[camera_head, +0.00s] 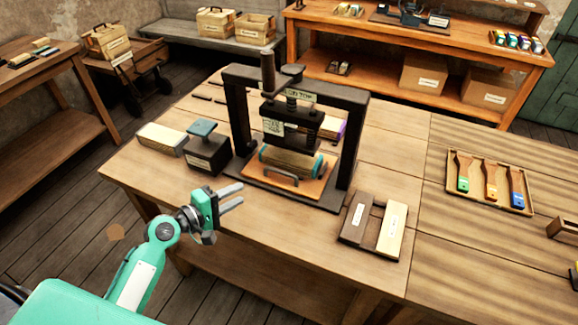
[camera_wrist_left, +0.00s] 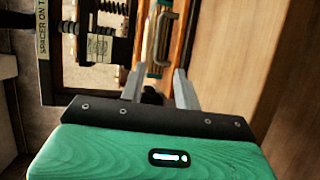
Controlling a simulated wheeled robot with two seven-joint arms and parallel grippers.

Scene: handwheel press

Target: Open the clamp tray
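The black handwheel press (camera_head: 350,130) stands on the wooden table. Its orange-brown clamp tray (camera_head: 313,190) lies low in the frame, with a grey bar handle (camera_head: 282,181) along the front. A wrapped block with teal ends (camera_head: 290,162) sits on the tray, under the press head. My left gripper (camera_head: 240,195) is left of and in front of the tray, apart from the handle. In the left wrist view its two fingers (camera_wrist_left: 159,78) are spread and empty. The handle (camera_wrist_left: 164,40) shows ahead, roughly between them, beside the tray's orange edge (camera_wrist_left: 182,35). My right gripper is not in view.
A dark box with a teal top (camera_head: 206,150) and a pale block (camera_head: 162,138) stand left of the press. A dark board with a pale strip (camera_head: 357,222) lies right of the tray. A brush tray (camera_head: 475,200) is farther right. The table's front-left area is clear.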

